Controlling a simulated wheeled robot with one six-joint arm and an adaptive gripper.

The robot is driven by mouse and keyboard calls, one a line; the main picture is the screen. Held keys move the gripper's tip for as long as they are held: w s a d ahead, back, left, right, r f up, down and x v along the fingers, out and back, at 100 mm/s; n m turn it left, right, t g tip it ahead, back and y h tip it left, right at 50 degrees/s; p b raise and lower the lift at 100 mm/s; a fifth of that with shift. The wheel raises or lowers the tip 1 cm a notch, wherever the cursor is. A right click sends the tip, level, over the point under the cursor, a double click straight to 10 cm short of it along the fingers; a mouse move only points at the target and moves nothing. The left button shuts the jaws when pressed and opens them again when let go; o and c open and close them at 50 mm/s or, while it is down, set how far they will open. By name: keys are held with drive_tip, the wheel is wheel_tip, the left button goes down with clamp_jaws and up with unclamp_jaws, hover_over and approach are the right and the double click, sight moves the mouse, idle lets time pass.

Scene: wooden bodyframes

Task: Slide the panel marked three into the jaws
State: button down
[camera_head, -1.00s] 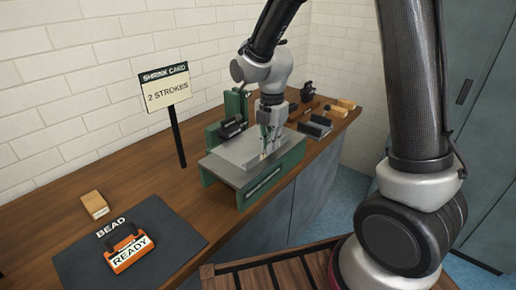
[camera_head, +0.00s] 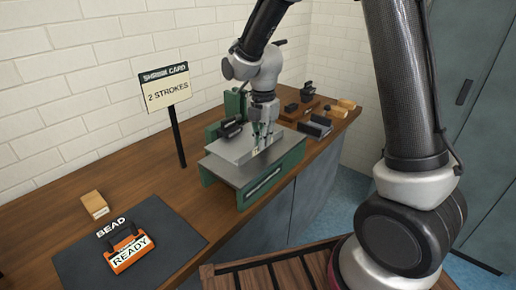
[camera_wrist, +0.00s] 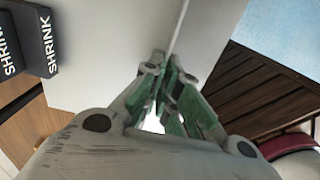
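A green-framed bench machine (camera_head: 212,177) with a flat grey metal bed stands on the wooden counter, its dark jaw part (camera_head: 230,128) at the back left. A pale grey sheet (camera_head: 228,148) lies flat on the bed. A small pale label is by my fingertips, but no number can be read. My gripper (camera_head: 262,138) points down over the right part of the sheet. In the wrist view its green-padded fingertips (camera_wrist: 168,88) are close together over pale grey metal. Whether they pinch the sheet or a tab is hidden.
A sign on a post (camera_head: 167,93) reads "SHRINK CARD 2 STROKES". An orange "READY" block (camera_head: 129,249) lies on a dark "BEAD" mat (camera_head: 178,244), near a wooden block (camera_head: 94,204). Dark tools (camera_head: 316,127) stand right of the machine. Black "SHRINK" blocks (camera_wrist: 38,40) show in the wrist view.

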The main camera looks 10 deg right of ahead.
drive_tip(key=shift+w+a, duration=0.25)
drive_tip(key=shift+w, duration=0.05)
drive_tip(key=c, duration=1)
unclamp_jaws()
wheel_tip(320, 180, up, 7)
idle(0.5)
drive_tip(key=s+d, duration=0.7)
drive_tip(key=s, duration=0.2)
drive_tip(key=shift+s, duration=0.35)
idle(0.3)
